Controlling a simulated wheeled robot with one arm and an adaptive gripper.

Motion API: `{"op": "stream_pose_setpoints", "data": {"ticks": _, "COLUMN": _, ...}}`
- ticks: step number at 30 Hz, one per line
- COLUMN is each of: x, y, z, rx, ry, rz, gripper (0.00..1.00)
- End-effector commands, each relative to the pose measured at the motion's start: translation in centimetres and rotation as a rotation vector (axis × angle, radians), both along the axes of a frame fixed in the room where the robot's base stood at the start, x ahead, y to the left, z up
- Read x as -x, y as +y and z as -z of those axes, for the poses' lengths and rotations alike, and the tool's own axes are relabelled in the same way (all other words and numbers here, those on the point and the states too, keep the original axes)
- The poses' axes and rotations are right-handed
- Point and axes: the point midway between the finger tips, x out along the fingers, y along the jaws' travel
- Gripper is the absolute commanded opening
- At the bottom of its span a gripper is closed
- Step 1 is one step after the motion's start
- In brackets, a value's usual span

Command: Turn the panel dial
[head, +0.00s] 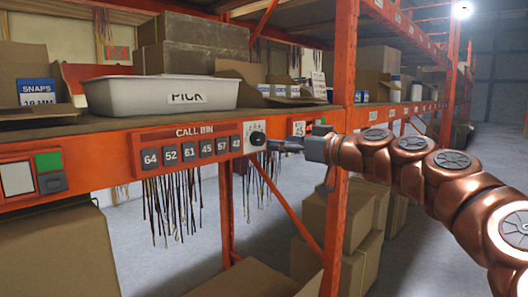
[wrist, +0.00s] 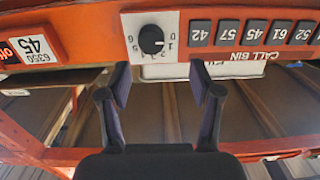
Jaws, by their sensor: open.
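The panel dial (head: 257,139) is a black round knob on a small white plate, at the right end of the red CALL BIN panel (head: 190,133) in the head view. In the wrist view, which looks upside down, the dial (wrist: 151,39) has a white pointer line and printed marks around it. My gripper (head: 275,145) is just right of the dial in the head view, its tips close to it. In the wrist view my gripper (wrist: 161,80) is open and empty. The dial shows beyond the fingertips, slightly left of their middle, not between them.
Numbered grey buttons (head: 189,152) sit left of the dial. Dark cords hang below the beam. An orange upright (head: 342,70) stands behind my arm. A white PICK bin (head: 160,95) stands on the shelf above.

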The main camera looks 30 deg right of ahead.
Motion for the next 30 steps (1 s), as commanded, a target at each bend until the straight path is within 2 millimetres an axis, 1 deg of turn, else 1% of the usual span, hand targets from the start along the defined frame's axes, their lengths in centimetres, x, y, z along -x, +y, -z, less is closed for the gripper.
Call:
{"op": "stream_pose_setpoints", "data": {"ticks": 1, "x": 0.1, "y": -0.8, "z": 0.0, "rx": -0.002, "ry": -0.013, "rz": 0.014, "gripper": 0.64}}
{"op": "stream_pose_setpoints", "data": {"ticks": 4, "x": -0.4, "y": -1.2, "z": -0.2, "rx": 0.0, "ry": -0.021, "rz": 0.022, "gripper": 0.64}}
{"op": "stream_pose_setpoints", "data": {"ticks": 8, "x": -2.0, "y": -0.8, "z": -0.2, "rx": 0.0, "ry": -0.017, "rz": 0.021, "gripper": 0.64}}
{"op": "stream_pose_setpoints", "data": {"ticks": 12, "x": -4.1, "y": -0.3, "z": -0.1, "rx": 0.001, "ry": -0.016, "rz": 0.02, "gripper": 0.64}}
{"op": "stream_pose_setpoints", "data": {"ticks": 18, "x": -6.4, "y": 0.4, "z": -0.2, "rx": 0.001, "ry": -0.016, "rz": 0.018, "gripper": 0.64}}
{"op": "stream_pose_setpoints", "data": {"ticks": 24, "x": -7.4, "y": 0.6, "z": -0.1, "rx": 0.001, "ry": -0.016, "rz": 0.019, "gripper": 0.64}}
{"op": "stream_pose_setpoints", "data": {"ticks": 30, "x": -7.4, "y": 0.6, "z": -0.1, "rx": 0.001, "ry": -0.017, "rz": 0.02, "gripper": 0.64}}
